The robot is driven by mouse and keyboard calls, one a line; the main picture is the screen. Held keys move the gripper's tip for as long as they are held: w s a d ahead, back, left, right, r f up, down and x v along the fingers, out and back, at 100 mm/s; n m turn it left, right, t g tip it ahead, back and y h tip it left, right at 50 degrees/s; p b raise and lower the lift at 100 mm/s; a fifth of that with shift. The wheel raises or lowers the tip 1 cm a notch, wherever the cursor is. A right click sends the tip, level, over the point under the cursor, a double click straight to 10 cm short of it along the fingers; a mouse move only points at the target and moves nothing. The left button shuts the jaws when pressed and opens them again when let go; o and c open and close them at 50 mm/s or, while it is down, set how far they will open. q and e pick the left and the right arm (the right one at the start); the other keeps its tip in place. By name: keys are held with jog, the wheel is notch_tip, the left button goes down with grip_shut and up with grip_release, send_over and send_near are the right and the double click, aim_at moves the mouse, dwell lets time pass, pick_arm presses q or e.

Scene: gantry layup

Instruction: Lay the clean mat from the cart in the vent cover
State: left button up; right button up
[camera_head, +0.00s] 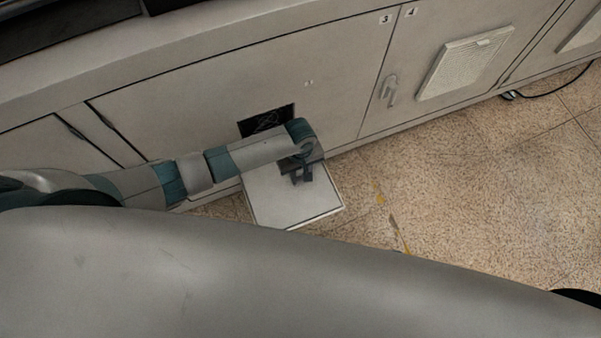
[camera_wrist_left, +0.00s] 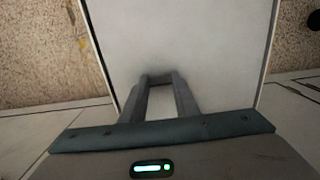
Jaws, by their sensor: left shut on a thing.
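The vent cover (camera_head: 334,211) is a square, pale tray with a thin rim, below the dark vent opening (camera_head: 257,127) in the cabinet front. Its rim also shows in the left wrist view (camera_wrist_left: 272,30). A plain whitish sheet, which looks like the mat (camera_head: 275,197), lies within the rim and fills most of the left wrist view (camera_wrist_left: 180,35). My left gripper (camera_head: 302,174) reaches over the cover. In the left wrist view its fingers (camera_wrist_left: 158,78) are close together on the pale sheet. The fingers hide part of it. My right gripper is not in view.
The cabinet wall (camera_head: 340,75) runs along the back. A closed louvered cover (camera_head: 465,62) and a door handle (camera_head: 390,90) stand to the right. Speckled floor (camera_head: 490,180) is open at the right, with worn yellow marks (camera_head: 379,193). No cart shows.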

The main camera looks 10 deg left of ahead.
pick_arm(q)
jog(key=shift+f, duration=0.15)
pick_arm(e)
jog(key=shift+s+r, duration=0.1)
pick_arm(q)
jog(key=o, duration=1.1)
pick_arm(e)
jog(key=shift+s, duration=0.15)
pick_arm(q)
jog(key=shift+r, duration=0.55)
notch_tip(320, 180, up, 8)
jog(key=shift+w+f+p, duration=0.15)
jog(key=shift+f+p, duration=0.1)
jog(key=shift+p, duration=0.6)
notch_tip(320, 180, up, 9)
jog(key=p, duration=0.1)
jog(key=shift+a, duration=0.15)
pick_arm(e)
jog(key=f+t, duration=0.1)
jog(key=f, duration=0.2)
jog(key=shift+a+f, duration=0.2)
pick_arm(q)
jog(key=shift+f, duration=0.15)
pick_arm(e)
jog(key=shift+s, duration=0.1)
